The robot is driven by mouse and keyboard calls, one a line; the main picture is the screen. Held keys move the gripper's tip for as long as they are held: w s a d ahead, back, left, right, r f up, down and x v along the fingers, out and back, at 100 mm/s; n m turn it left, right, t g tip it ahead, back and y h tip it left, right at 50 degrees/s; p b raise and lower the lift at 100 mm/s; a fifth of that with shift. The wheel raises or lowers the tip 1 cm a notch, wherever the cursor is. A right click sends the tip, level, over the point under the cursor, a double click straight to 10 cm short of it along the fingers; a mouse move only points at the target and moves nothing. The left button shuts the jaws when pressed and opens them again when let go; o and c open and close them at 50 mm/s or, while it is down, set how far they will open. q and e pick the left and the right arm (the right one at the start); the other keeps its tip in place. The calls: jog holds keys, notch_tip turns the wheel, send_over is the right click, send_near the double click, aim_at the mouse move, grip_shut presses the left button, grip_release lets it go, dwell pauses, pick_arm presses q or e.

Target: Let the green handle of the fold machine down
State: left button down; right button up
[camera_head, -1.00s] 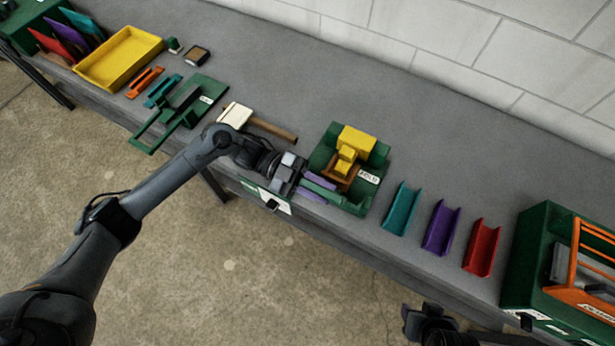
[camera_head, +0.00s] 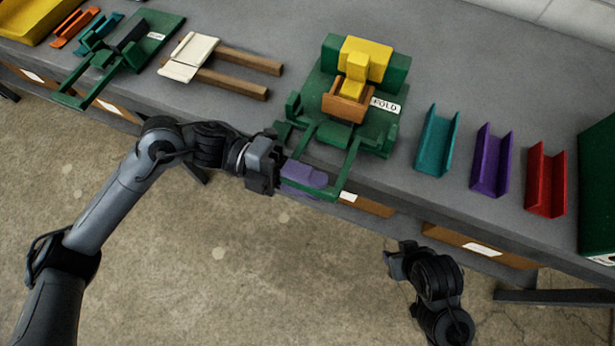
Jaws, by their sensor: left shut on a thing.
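The fold machine (camera_head: 385,130) is a green base with a yellow block (camera_head: 367,58) and an orange-brown piece (camera_head: 347,101) on it, and a white FOLD label. It stands on the bench at the top centre. Its green handle (camera_head: 349,165) is a frame of bars that reaches out past the bench's front edge. My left gripper (camera_head: 306,178), with purple fingers, is shut on the handle's outer end, and the fingers hide part of the bar. My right gripper (camera_head: 398,258) is off the bench at the lower right, apart from the machine; its jaws are unclear.
Teal (camera_head: 437,142), purple (camera_head: 491,161) and red (camera_head: 546,180) channels lie right of the machine. A cream sheet (camera_head: 189,56) and wooden bars (camera_head: 232,86) lie left of it, and another green machine (camera_head: 135,45) farther left. Floor in front is clear.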

pick_arm(q)
jog(key=shift+s+f+m+b, duration=0.1)
jog(key=shift+f+m+b, duration=0.8)
jog(key=shift+f+b, duration=0.4)
pick_arm(e)
jog(key=shift+a+f, duration=0.1)
jog(key=shift+f, duration=1.9)
pick_arm(q)
jog(key=shift+r, duration=0.15)
jog(key=c, duration=1)
grip_release()
jog(key=shift+a, duration=0.2)
jog(key=v, duration=1)
jog(key=shift+a, duration=0.3)
pick_arm(e)
jog(key=shift+r, duration=0.25)
jog(key=shift+c, duration=0.3)
